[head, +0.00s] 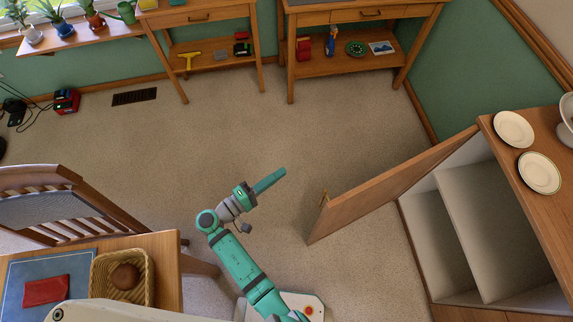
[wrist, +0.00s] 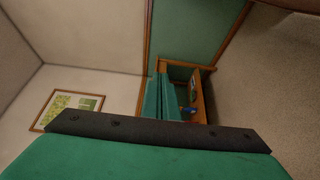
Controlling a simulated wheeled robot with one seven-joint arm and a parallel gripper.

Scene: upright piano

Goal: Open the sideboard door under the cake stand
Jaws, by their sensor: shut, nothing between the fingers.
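The wooden sideboard (head: 499,136) stands at the right in the head view. Its door (head: 390,187) is swung wide open and reaches out over the carpet to the left. A small brass-coloured handle (head: 323,199) shows near the door's free end. The opening shows pale inner shelves (head: 485,225). A white piece (head: 567,122), perhaps the cake stand, is cut off at the right edge on the sideboard top. My gripper (head: 282,173) is shut and empty, left of the door's free end and apart from it. The wrist view shows part of my gripper (wrist: 160,132) up close, without the door.
Two white plates (head: 514,131) (head: 540,173) lie on the sideboard top. A chair (head: 60,205) and a table with a basket (head: 123,277) stand at the lower left. Two wooden tables (head: 355,66) (head: 212,55) line the far wall. The carpet between is clear.

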